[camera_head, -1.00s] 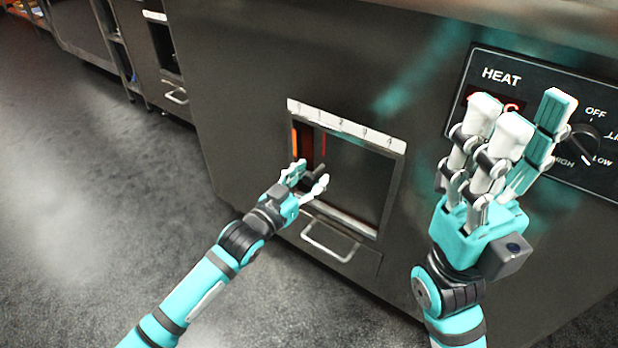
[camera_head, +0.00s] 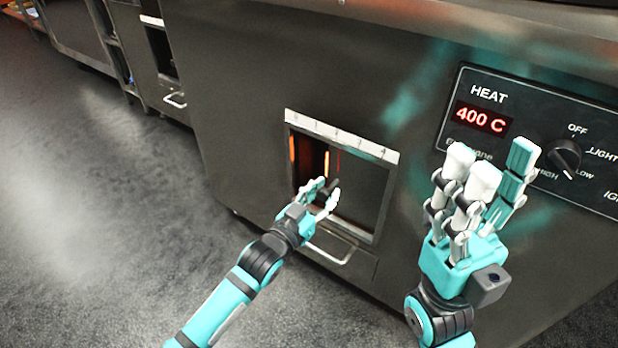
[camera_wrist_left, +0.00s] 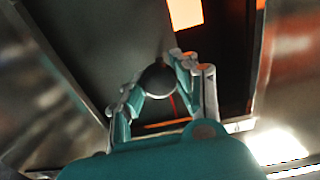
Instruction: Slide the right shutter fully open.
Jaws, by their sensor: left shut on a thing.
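The right shutter (camera_head: 362,190) is a dark sliding panel in a framed window low on the steel front. It covers the right part of the window; a gap (camera_head: 310,158) on its left shows an orange glow. My left gripper (camera_head: 326,193) is shut on the shutter's dark round knob, near the panel's left edge. The wrist view shows the fingers around the knob (camera_wrist_left: 158,80), with the shutter (camera_wrist_left: 85,35) on the left and the glowing gap (camera_wrist_left: 210,40) on the right. My right gripper (camera_head: 492,165) is open and empty in front of the steel front.
A numbered white strip (camera_head: 342,136) runs above the window, and a metal handle (camera_head: 330,254) sits below it. A heat panel (camera_head: 540,140) reading 400 C with a knob is at the right. Another window (camera_head: 162,52) is at the far left. The floor at left is clear.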

